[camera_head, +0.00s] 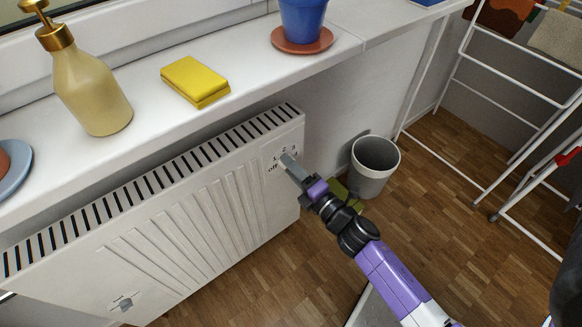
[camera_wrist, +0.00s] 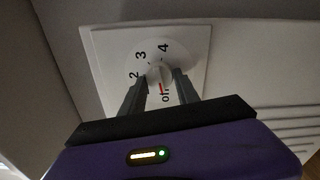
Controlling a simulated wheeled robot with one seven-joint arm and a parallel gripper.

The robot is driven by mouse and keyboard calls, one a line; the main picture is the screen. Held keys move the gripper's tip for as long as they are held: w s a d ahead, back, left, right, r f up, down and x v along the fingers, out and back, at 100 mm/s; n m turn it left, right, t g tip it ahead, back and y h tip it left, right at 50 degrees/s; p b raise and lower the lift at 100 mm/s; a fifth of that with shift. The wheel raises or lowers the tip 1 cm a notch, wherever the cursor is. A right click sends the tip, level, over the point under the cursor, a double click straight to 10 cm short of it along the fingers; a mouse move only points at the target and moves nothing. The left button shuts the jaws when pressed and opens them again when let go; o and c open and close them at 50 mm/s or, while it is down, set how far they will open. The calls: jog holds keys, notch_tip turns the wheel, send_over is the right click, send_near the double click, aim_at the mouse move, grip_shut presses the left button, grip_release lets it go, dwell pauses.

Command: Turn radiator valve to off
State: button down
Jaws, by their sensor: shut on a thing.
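The radiator (camera_head: 195,210) is white and ribbed, with a dial at its upper right end. In the wrist view the valve knob (camera_wrist: 157,72) is small and pale, on a square white plate (camera_wrist: 108,52) marked 2, 3, 4 and off. A red mark on the knob's lower side points toward the word off, close beside it. My gripper (camera_wrist: 160,80) is shut on the knob, one grey finger on each side. In the head view my gripper (camera_head: 289,160) reaches the dial from the lower right and hides most of the knob.
Above the radiator, the white sill (camera_head: 235,55) holds a soap bottle (camera_head: 88,85), a yellow sponge (camera_head: 195,80) and a blue pot (camera_head: 303,18). A grey bin (camera_head: 374,167) stands on the wooden floor right of the radiator. A white drying rack (camera_head: 455,155) stands further right.

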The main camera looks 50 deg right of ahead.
jog(key=c, duration=0.9)
grip_release()
jog(key=v, duration=0.7)
jog(key=shift+s+a, duration=0.15)
jog(key=shift+s, duration=0.25)
